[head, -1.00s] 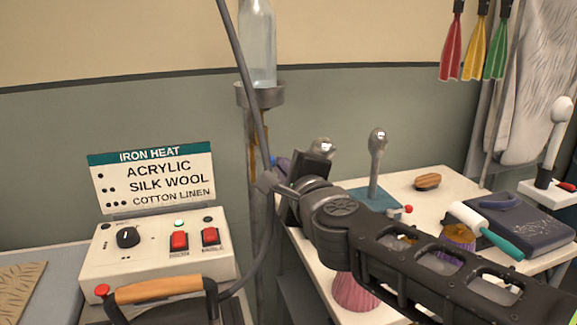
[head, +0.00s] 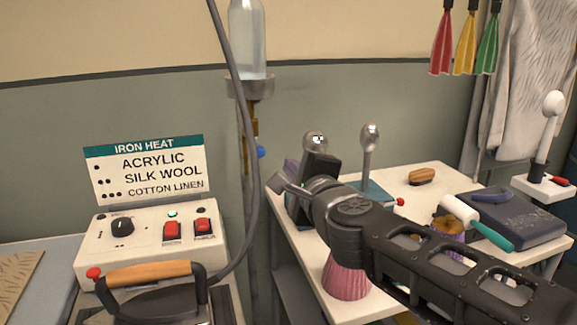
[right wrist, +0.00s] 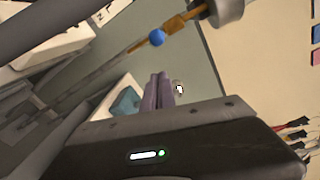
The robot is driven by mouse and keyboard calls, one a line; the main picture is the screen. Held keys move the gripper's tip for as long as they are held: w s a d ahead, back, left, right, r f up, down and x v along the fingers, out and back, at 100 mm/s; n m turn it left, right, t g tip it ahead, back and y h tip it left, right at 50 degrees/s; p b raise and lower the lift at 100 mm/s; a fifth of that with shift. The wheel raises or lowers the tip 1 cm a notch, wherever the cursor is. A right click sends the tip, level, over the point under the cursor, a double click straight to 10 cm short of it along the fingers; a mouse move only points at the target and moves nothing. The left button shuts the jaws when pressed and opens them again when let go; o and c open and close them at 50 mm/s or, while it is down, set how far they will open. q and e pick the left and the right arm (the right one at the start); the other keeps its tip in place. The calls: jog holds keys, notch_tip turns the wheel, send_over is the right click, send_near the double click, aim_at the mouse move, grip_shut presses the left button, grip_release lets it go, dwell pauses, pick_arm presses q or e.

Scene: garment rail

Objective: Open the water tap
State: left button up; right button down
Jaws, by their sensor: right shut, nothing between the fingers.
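The water tap is a brass fitting (head: 252,130) under the holder of an upside-down clear bottle (head: 247,40), with a blue ball knob (head: 261,152) at its side. In the right wrist view the brass part (right wrist: 176,25) and the blue knob (right wrist: 157,38) show at top middle. My right gripper (head: 290,168) is to the right of the knob in the head view and apart from it. Its purple-grey fingers (right wrist: 158,80) are closed together and empty in the right wrist view. My left gripper is not in view.
An iron (head: 150,290) and a control box (head: 95,255) with an IRON HEAT sign stand at left. A grey cable (head: 248,190) hangs in front of the tap post. The white table (head: 300,272) at right holds a brush (head: 422,177), a dark pad and a teal-handled tool.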

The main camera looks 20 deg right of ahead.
jog(key=s+a+r+p, duration=0.1)
jog(key=s+a+p, duration=0.1)
jog(key=s+a, duration=0.2)
jog(key=shift+s+a+p, duration=0.3)
jog(key=shift+s+a, duration=0.05)
jog(key=shift+s, duration=0.8)
